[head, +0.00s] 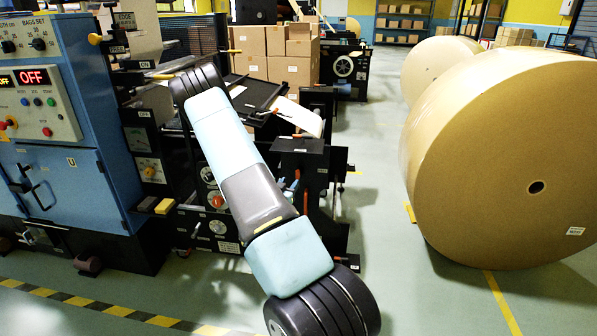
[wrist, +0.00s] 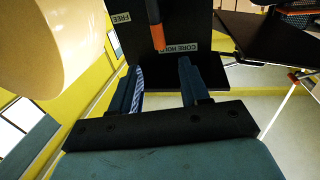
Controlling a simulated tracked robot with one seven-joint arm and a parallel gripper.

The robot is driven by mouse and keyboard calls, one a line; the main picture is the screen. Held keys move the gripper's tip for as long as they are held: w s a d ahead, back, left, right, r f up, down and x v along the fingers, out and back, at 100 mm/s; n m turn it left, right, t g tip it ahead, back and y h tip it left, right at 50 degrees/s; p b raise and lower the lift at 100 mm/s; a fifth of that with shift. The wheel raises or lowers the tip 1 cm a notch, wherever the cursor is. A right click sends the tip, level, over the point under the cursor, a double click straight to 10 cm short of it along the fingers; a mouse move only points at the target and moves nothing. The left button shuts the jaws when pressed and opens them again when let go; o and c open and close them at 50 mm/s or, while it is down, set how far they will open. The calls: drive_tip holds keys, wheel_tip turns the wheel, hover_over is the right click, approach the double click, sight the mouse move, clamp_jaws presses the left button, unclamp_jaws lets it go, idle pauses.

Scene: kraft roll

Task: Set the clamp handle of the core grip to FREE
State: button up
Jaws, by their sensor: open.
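In the wrist view, the clamp handle (wrist: 155,27) is a black lever with an orange end. It hangs in front of a black plate (wrist: 178,22), its orange end beside the white CORE HOLD label (wrist: 180,48). The white FREE label (wrist: 121,18) is to its left, at the plate's edge, with its lettering upside down. My gripper (wrist: 157,76) is open and empty, its two dark blue fingers apart and pointing toward the plate. In the picture, the orange end is just above the gap between the fingertips. The gripper cannot be made out in the head view.
In the wrist view, a tan rounded surface (wrist: 45,40) is close at upper left and a dark panel (wrist: 265,40) at upper right.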

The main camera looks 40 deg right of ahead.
sight(297, 172)
drive_tip(key=x, duration=1.2)
clamp_jaws()
drive_tip(key=shift+a+f, duration=0.1)
drive_tip(key=shift+a, duration=0.1)
drive_tip(key=shift+d, duration=0.1)
